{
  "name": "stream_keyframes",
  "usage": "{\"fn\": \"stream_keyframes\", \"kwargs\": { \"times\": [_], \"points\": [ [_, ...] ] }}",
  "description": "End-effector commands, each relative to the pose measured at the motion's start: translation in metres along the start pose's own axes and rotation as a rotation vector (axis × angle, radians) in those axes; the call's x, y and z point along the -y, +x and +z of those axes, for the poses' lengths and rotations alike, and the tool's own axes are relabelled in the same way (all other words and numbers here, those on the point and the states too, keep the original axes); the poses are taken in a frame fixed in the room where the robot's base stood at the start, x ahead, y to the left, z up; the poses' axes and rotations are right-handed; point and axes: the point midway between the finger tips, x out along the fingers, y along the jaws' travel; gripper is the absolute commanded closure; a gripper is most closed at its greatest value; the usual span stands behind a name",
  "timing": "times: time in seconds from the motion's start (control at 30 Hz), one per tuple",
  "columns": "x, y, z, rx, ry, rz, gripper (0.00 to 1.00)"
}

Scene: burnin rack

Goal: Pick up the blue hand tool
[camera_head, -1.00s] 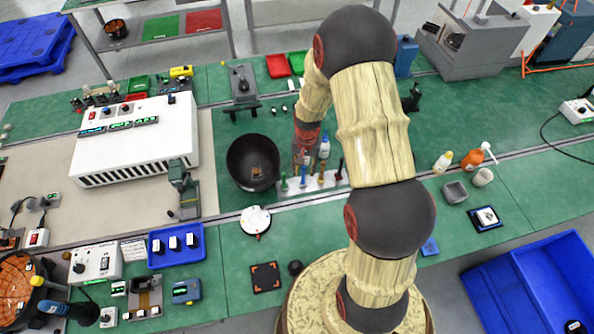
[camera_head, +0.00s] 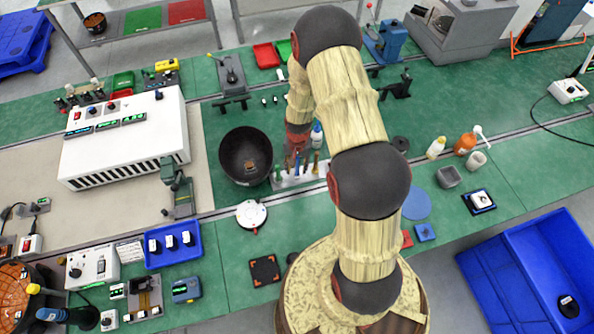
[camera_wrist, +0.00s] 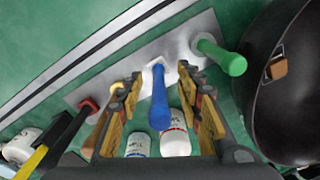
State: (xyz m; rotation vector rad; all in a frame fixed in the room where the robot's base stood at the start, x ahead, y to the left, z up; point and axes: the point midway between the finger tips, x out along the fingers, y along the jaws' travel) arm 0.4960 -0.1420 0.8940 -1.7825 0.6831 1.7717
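The blue hand tool (camera_wrist: 160,100) stands in a light metal holder plate (camera_wrist: 88,91), with its handle toward the wrist camera. My gripper (camera_wrist: 159,82) is open, with one finger on each side of the blue handle; gaps show on both sides. A green-handled tool (camera_wrist: 225,59) stands to the right in the wrist view. A red-and-black tool with a yellow end (camera_wrist: 62,140) stands to the left. Another tool is partly hidden behind the left finger. In the head view the holder (camera_head: 290,181) sits on the green bench, below my arm's end; the fingers are hard to make out there.
A black bowl (camera_head: 245,155) stands close left of the holder; it also shows at the right in the wrist view (camera_wrist: 290,95). White bottles (camera_wrist: 175,140) stand beside the tools. A white round device (camera_head: 251,214) lies in front of the bowl.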

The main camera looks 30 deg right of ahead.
Motion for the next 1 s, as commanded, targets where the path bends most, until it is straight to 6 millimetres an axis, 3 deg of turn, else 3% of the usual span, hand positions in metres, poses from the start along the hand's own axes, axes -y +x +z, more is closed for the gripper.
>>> {"fn": "stream_keyframes", "kwargs": {
  "times": [0.23,0.83,1.0],
  "points": [
    [0.0001,0.0006,-0.0002,-0.001,0.000,0.000,0.66],
    [0.0001,0.0004,-0.0001,-0.001,0.000,0.000,1.00],
    [0.0001,0.0004,-0.0002,-0.001,0.000,0.000,1.00]
  ]
}}
